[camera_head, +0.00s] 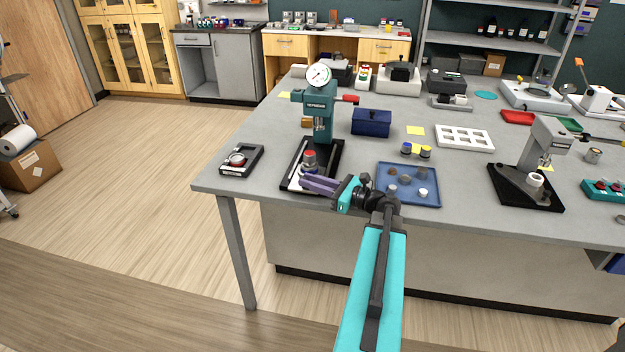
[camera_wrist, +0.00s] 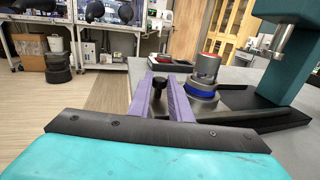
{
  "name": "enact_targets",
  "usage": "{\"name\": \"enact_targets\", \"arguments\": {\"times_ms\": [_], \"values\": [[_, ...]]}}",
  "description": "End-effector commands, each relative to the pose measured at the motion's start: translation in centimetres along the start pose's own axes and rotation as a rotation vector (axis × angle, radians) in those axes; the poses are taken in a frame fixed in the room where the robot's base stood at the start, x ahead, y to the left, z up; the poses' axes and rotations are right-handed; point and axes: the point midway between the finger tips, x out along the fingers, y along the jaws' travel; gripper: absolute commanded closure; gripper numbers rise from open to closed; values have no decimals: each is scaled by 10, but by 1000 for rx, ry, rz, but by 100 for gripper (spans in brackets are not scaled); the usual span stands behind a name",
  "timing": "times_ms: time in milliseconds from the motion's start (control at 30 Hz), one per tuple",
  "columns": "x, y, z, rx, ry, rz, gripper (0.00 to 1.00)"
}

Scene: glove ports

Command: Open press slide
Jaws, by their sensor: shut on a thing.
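The teal press (camera_head: 320,102) with a round dial gauge (camera_head: 318,75) and a red handle stands on a black base at the table's left part. A grey cylinder with a red top (camera_head: 309,160) sits at the front of its base, and shows in the wrist view with a blue ring (camera_wrist: 203,85) below. My gripper (camera_head: 304,182) has purple fingers and reaches the base's front edge. In the wrist view my gripper (camera_wrist: 164,88) is shut on a small black knob (camera_wrist: 160,82), beside the cylinder. How far the slide is out is hard to tell.
A black box with a red button (camera_head: 237,160) lies left of the press. A blue tray (camera_head: 408,200) with small parts lies right of my gripper. A blue box (camera_head: 371,122) stands behind the tray. A second, grey press (camera_head: 540,150) stands further right.

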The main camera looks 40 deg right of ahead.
Motion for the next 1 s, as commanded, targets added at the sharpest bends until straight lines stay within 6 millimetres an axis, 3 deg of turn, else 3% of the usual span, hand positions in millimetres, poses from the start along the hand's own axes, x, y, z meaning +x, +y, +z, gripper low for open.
{"name": "enact_targets", "arguments": {"times_ms": [233, 267, 367, 767, 1000], "values": [[0, 0, 0, 0, -1, 0, 100], [0, 0, 0, 0, -1, 0, 79], [0, 0, 0, 0, -1, 0, 63], [-2, 0, 0, 0, 0, -1, 63], [-19, -1, -1, -1, 0, -3, 63]]}}
